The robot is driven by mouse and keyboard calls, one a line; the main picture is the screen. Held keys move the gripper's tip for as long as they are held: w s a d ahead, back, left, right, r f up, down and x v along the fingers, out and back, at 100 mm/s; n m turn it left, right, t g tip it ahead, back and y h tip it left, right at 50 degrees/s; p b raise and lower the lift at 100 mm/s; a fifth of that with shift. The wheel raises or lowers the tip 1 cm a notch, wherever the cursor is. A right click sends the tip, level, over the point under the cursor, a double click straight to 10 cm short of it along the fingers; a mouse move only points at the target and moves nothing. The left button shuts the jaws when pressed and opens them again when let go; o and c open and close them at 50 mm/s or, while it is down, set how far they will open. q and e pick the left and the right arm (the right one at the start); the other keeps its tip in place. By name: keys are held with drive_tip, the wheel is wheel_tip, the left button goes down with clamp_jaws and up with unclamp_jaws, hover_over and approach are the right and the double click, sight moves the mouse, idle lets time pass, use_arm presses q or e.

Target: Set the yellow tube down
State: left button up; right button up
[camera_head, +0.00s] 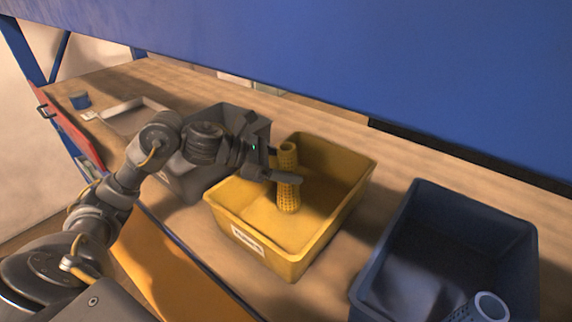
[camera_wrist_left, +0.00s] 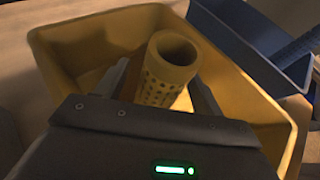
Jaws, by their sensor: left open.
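The yellow tube (camera_head: 288,190) is a perforated cylinder standing nearly upright inside the yellow bin (camera_head: 322,236). In the left wrist view the yellow tube (camera_wrist_left: 167,72) shows its open top end, with the yellow bin (camera_wrist_left: 257,103) around it. My left gripper (camera_head: 281,176) is open, with its fingers on either side of the tube in the head view. The wrist view shows the fingers partly hidden behind the gripper body, so contact with the tube is hard to tell. My right gripper is not in view.
A grey bin (camera_head: 252,118) is behind my left arm. A flat tray (camera_head: 130,112) and a small blue container (camera_head: 80,100) sit at the far left. A blue panel (camera_head: 330,45) overhangs the bench.

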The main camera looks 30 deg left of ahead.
use_arm(q)
drive_tip(key=shift+r+p, duration=0.45)
drive_tip(key=shift+p, duration=0.05)
drive_tip(key=shift+r+p, duration=0.4)
drive_tip(key=shift+p, duration=0.25)
drive_tip(key=shift+s+a+f+b, duration=0.25)
drive_tip(key=shift+a+b, duration=0.3)
drive_tip(key=shift+b, duration=0.25)
drive_tip(key=b+v, duration=0.5)
drive_tip(key=v, duration=0.6)
drive_tip(key=shift+d+r, duration=0.15)
drive_tip(key=shift+r, duration=0.05)
drive_tip(key=shift+s, duration=0.1)
drive_tip(key=shift+d, duration=0.1)
